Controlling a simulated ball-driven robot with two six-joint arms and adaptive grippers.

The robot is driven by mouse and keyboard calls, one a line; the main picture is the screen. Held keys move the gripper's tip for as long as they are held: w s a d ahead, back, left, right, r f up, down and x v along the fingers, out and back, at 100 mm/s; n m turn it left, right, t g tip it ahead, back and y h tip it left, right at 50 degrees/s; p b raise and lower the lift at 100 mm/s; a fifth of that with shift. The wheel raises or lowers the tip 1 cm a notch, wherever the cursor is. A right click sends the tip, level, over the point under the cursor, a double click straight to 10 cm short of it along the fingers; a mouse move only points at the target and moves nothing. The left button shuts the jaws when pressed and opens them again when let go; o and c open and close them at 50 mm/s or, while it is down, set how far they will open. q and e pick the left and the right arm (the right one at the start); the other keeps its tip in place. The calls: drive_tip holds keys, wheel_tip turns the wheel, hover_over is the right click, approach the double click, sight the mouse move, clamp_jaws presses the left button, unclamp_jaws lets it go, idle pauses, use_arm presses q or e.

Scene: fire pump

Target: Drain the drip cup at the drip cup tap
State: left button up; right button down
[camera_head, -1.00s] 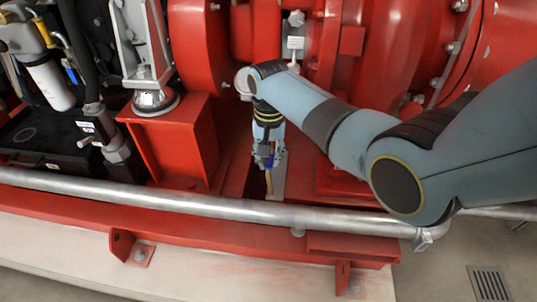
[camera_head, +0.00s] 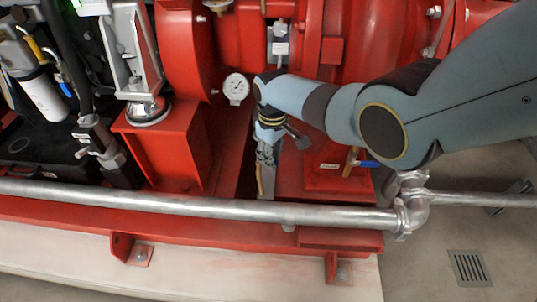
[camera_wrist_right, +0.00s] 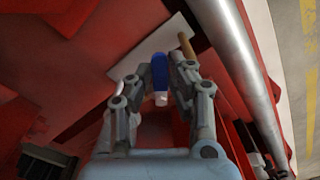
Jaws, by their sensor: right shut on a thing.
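My right gripper (camera_head: 267,157) is low in the gap between the red pump base parts, with its fingers pointing down. In the right wrist view, its fingers (camera_wrist_right: 160,85) are shut on the blue tap handle (camera_wrist_right: 160,70), which has a pale end. A brass tube (camera_wrist_right: 186,45) of the tap shows just beyond the fingers. In the head view the brass tube (camera_head: 260,182) shows below the gripper, and the blue handle is hidden there. The drip cup and any liquid cannot be made out. My left gripper is not in view.
A silver rail (camera_head: 180,204) runs across in front. A pressure gauge (camera_head: 236,87) is above the gripper. Another blue-handled brass valve (camera_head: 366,163) is to the right. A red pedestal (camera_head: 165,145) stands left. A floor drain (camera_head: 470,267) is at lower right.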

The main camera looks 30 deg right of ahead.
drive_tip(key=shift+w+d+n+b, duration=0.1)
drive_tip(key=shift+w+d+n, duration=0.25)
drive_tip(key=shift+n, duration=0.85)
drive_tip(key=shift+w+d+n+b, duration=0.15)
drive_tip(key=shift+d+n, duration=0.25)
drive_tip(key=shift+n, duration=0.8)
drive_tip(key=shift+w+d+n+b, duration=0.1)
drive_tip(key=shift+w+d+n, duration=0.25)
drive_tip(key=shift+n, duration=0.85)
drive_tip(key=shift+d, duration=0.1)
drive_tip(key=c, duration=1.2)
unclamp_jaws()
drive_tip(key=shift+c, duration=0.2)
drive_tip(key=shift+r, duration=0.15)
wheel_tip(320, 180, up, 12)
